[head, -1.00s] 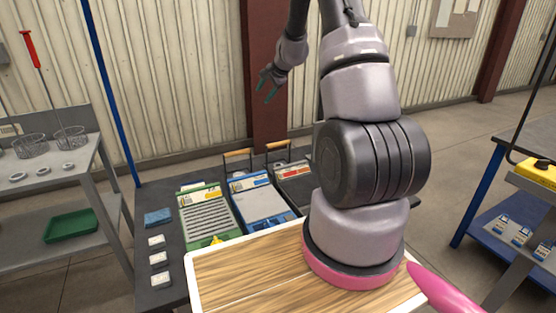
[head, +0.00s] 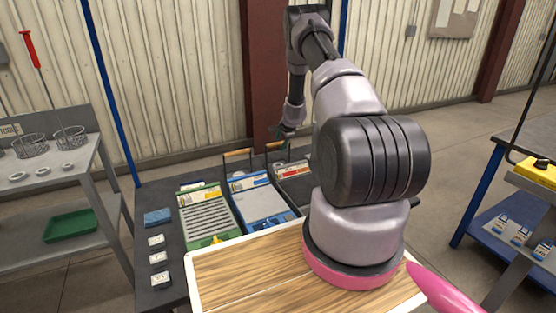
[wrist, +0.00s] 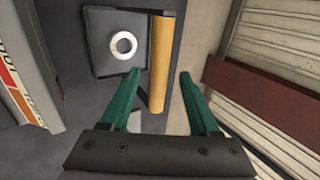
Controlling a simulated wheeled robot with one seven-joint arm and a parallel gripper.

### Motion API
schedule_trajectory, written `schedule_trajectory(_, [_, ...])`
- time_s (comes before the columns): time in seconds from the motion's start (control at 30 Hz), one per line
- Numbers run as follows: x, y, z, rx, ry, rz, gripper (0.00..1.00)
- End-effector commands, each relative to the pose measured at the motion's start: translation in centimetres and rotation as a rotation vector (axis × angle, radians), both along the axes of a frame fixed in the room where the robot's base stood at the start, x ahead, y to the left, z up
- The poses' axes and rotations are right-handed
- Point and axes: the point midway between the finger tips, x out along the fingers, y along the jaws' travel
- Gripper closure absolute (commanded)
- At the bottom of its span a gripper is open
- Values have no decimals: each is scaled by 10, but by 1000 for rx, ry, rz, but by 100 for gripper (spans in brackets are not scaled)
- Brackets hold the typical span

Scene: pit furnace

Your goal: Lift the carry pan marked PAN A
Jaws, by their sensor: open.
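My gripper (wrist: 160,75) is open and empty, its two green fingers spread. In the wrist view a wooden handle (wrist: 162,60) runs between the fingertips, nearer the left one; I cannot tell if it is touched. The handle sits along the edge of a dark square pan (wrist: 98,62) that holds a pale ring (wrist: 124,44). No PAN A marking is legible. In the head view my gripper (head: 284,133) is small, above the back of the bench near the wooden handles (head: 238,153) and (head: 274,146).
A green-framed tray (head: 207,212), a blue-framed tray (head: 258,202) and a tray with a red label (head: 292,172) stand on the dark bench. A ribbed wall (wrist: 280,60) is close to the right in the wrist view. A shelf (head: 70,190) stands left.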

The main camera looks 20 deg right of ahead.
Motion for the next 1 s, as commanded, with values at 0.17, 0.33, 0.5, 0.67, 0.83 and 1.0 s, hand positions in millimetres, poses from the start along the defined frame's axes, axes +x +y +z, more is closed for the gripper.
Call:
schedule_trajectory(0.17, [12,8,-24,2,1,0,38])
schedule_trajectory(0.33, [23,9,-39,2,0,1,38])
schedule_trajectory(0.5, [25,9,-41,0,0,1,38])
schedule_trajectory(0.67, [25,9,-41,1,0,1,61])
schedule_trajectory(0.83, [25,9,-41,1,0,1,100])
schedule_trajectory(1.0, [25,9,-40,1,-2,1,100])
